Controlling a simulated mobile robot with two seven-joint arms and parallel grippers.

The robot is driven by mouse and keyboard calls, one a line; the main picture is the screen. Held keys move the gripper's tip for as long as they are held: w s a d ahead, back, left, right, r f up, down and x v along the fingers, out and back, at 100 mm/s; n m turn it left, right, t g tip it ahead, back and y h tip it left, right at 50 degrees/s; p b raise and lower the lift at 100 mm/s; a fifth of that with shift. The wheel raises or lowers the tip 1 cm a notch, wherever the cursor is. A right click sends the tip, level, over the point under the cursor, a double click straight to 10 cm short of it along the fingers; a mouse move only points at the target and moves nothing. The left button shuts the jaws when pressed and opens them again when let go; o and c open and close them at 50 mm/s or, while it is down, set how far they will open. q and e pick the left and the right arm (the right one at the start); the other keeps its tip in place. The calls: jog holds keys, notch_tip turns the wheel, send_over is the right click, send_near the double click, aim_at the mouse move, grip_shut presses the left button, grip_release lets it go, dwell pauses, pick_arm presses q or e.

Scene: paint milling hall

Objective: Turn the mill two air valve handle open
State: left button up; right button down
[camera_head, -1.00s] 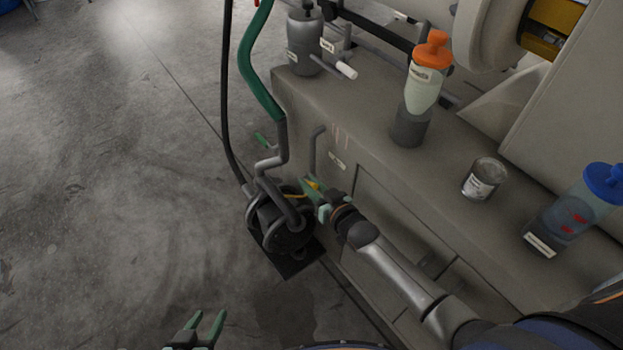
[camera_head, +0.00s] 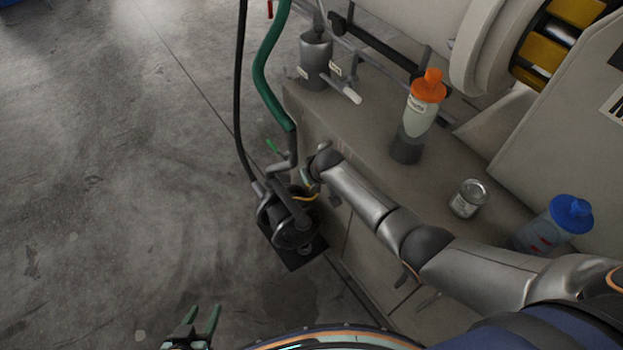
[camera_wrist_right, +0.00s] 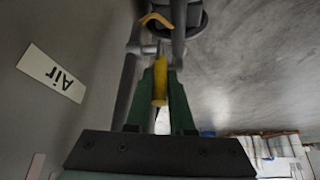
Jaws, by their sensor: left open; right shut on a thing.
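The air valve handle (camera_wrist_right: 159,82) is a yellow lever. In the right wrist view it sits between the green fingers of my right gripper (camera_wrist_right: 160,90), which is shut on it. A white "Air" label (camera_wrist_right: 52,73) is on the grey panel to the left. In the head view my right gripper (camera_head: 308,177) is by the side of the grey mill base, near the pump and pipes, and my wrist largely hides the handle. My left gripper (camera_head: 205,322) is open and empty at the bottom, over the floor.
A black pump (camera_head: 290,228) stands on the floor with a green hose (camera_head: 265,72) and a black cable above. On the mill base are an orange-capped bottle (camera_head: 421,108), a metal can (camera_head: 467,198) and a blue-capped bottle (camera_head: 550,225). The floor on the left is clear.

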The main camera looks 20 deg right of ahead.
jog(key=shift+w+a+g+b, duration=0.2)
jog(key=shift+w+g+b, duration=0.2)
jog(key=shift+g, duration=0.4)
jog(key=shift+h, duration=0.3)
jog(key=c, duration=0.8)
grip_release()
jog(key=shift+s+r+p, duration=0.1)
jog(key=shift+r+p, duration=0.25)
jog(key=shift+r, duration=0.1)
jog(key=shift+p+v, duration=2.5)
jog(key=shift+v, duration=3.3)
